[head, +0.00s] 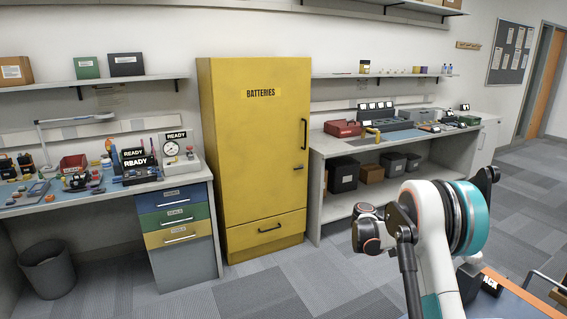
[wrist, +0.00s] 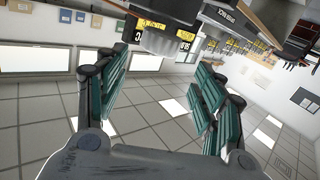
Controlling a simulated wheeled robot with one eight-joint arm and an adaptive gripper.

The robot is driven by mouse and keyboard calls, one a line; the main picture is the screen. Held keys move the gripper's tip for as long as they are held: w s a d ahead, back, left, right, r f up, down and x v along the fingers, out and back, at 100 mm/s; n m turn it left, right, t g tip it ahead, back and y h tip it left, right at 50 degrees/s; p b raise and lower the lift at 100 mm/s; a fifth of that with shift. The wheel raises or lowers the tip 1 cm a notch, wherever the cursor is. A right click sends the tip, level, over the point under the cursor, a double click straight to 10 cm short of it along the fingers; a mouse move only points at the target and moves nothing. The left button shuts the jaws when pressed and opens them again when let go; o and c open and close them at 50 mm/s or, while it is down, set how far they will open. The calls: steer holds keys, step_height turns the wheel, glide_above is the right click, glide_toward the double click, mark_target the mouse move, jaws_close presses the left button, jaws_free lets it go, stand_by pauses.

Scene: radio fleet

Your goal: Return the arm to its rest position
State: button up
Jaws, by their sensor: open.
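My arm (head: 435,235) is raised at the lower right of the head view, with white links and a teal joint. It is bent and stands in front of the right bench and the floor. My gripper (wrist: 160,85) shows in the wrist view. Its two teal-padded fingers are spread wide apart, with nothing between them. The wrist picture is upside down, with ceiling tiles and lights behind the fingers. I cannot make out the gripper's fingers in the head view.
A yellow cabinet (head: 254,165) labelled BATTERIES stands shut at the back. A left bench (head: 115,192) holds tools and gauges. A right bench (head: 345,145) holds a red case and devices. A bin (head: 48,270) stands at lower left. Carpet floor (head: 260,290) is open in front.

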steer(key=s+a+r+n+t+y, duration=0.5)
steer(key=s+a+r+n+t, duration=0.4)
steer(key=n, duration=0.4)
steer(key=s+a+f+n+t+y, duration=0.2)
steer(key=s+a+n+t+y, duration=0.1)
steer(key=s+a, duration=0.6)
steer(key=s+a+f+n+t+y, duration=0.2)
steer(key=s+a+n+y, duration=0.4)
steer(key=s+a, duration=0.3)
steer(key=a+t, duration=0.1)
steer(key=a, duration=0.2)
steer(key=shift+s+a+n+t+y, duration=0.25)
steer(key=shift+a+n+t+y, duration=0.05)
steer(key=shift+a+t+y, duration=0.1)
